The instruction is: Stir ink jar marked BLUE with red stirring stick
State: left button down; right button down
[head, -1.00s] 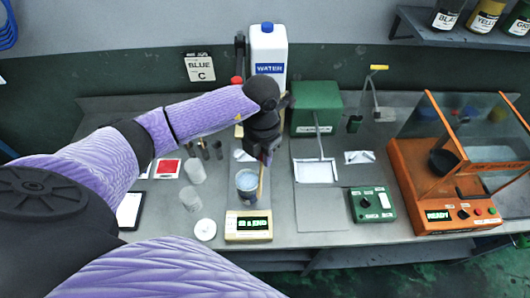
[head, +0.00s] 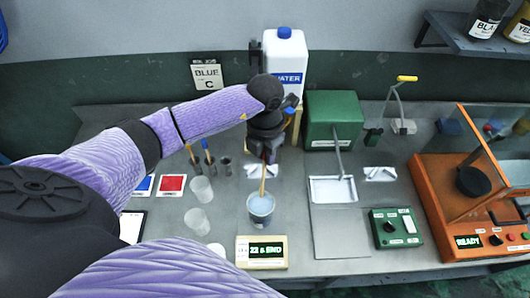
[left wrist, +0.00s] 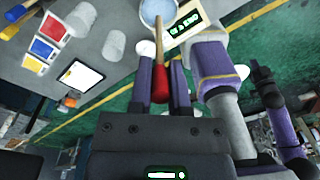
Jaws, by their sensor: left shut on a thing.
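My left gripper (head: 268,155) points down above the bench, shut on the red stirring stick. The stick's wooden shaft (head: 263,182) slants down into the mouth of a jar (head: 261,213) of pale blue ink, its tip hidden in the ink. In the left wrist view the stick's red end (left wrist: 160,86) sits between the fingers, and the shaft runs to the jar (left wrist: 152,20). I cannot read a label on the jar. A dark shape that may be my right gripper (left wrist: 262,78) shows at the right of the left wrist view, too unclear to judge.
A yellow-cased digital display (head: 262,252) stands in front of the jar. Clear cups (head: 198,221) stand to its left, beside red and blue cards (head: 171,186). A water bottle (head: 285,55) and green box (head: 333,120) stand behind; an orange machine (head: 440,195) is at right.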

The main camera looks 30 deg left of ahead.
aim_at(263, 182)
pick_arm(q)
notch_tip(263, 182, down, 2)
jog(key=shift+d+f+b, duration=0.1)
jog(key=shift+f+b, duration=0.05)
jog(key=shift+b, duration=0.55)
jog(key=f+b, duration=0.4)
jog(key=f, duration=0.1)
jog(key=s+f+b, duration=0.1)
jog(key=f+b, duration=0.1)
jog(key=f, duration=0.1)
jog(key=shift+s, duration=0.1)
